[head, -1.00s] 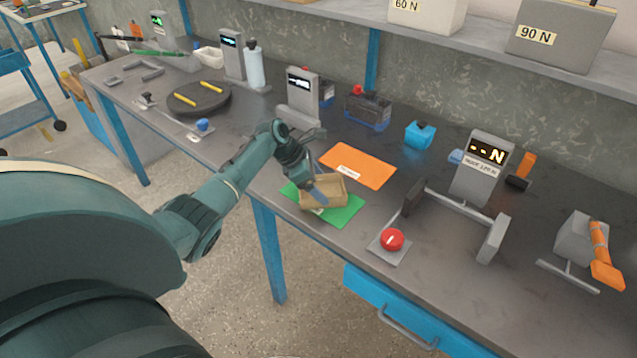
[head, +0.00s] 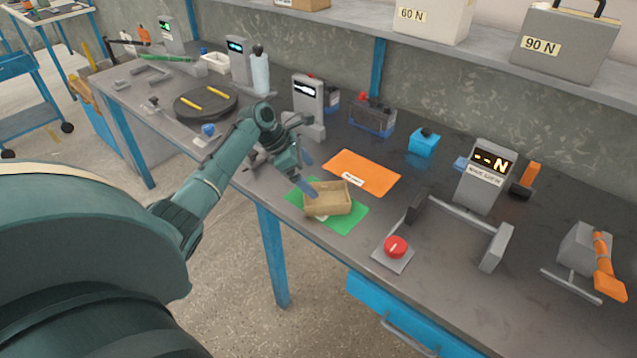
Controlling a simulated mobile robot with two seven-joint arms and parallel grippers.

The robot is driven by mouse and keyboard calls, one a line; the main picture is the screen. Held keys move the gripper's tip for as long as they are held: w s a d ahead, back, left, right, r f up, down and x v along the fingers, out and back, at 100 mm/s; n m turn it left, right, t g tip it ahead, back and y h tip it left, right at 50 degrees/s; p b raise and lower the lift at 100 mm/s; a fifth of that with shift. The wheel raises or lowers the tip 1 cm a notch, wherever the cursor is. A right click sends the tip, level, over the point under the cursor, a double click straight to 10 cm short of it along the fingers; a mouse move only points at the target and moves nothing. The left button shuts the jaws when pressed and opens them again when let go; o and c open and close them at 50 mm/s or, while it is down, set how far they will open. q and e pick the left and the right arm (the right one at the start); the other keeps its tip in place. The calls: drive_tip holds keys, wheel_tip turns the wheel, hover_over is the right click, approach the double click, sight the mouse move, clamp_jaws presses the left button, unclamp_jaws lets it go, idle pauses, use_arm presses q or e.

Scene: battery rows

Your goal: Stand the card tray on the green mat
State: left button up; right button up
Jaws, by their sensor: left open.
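The card tray (head: 330,203), a small open tan box, stands upright on the green mat (head: 347,224). Mat shows on its left, front and right sides. My left gripper (head: 309,175) is open just behind and left of the tray, with a bluish finger near the tray's back left corner. I cannot tell whether that finger touches the tray. My right gripper is not in view.
An orange mat (head: 362,172) lies behind the green mat. A red button on a plate (head: 394,248) and a grey gauge with a wide jaw frame (head: 484,178) stand to the right. A round dark disc (head: 206,101) with yellow sticks lies at the left.

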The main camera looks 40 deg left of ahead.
use_arm(q)
drive_tip(key=v, duration=0.4)
drive_tip(key=d+f+m, duration=0.2)
drive_tip(key=s+d+f+m+t+y, duration=0.1)
drive_tip(key=d+f+m, duration=0.1)
drive_tip(key=d+m, duration=0.1)
drive_tip(key=s+d+f+m, duration=0.1)
drive_tip(key=d+f+m, duration=0.1)
drive_tip(key=shift+s+d+f+y, duration=0.15)
drive_tip(key=shift+s+d+y, duration=0.1)
drive_tip(key=shift+y, duration=0.15)
drive_tip(key=s+d+f+m+t, duration=0.2)
drive_tip(key=s+d+f+m, duration=0.2)
drive_tip(key=s+d+m, duration=0.5)
drive_tip(key=s+d+f+m+t, duration=0.2)
drive_tip(key=s+d+f+m, duration=0.2)
drive_tip(key=s+d+m, duration=0.6)
drive_tip(key=s+m, duration=0.2)
drive_tip(key=shift+s+f+m+t, duration=0.4)
drive_tip(key=shift+y, duration=0.3)
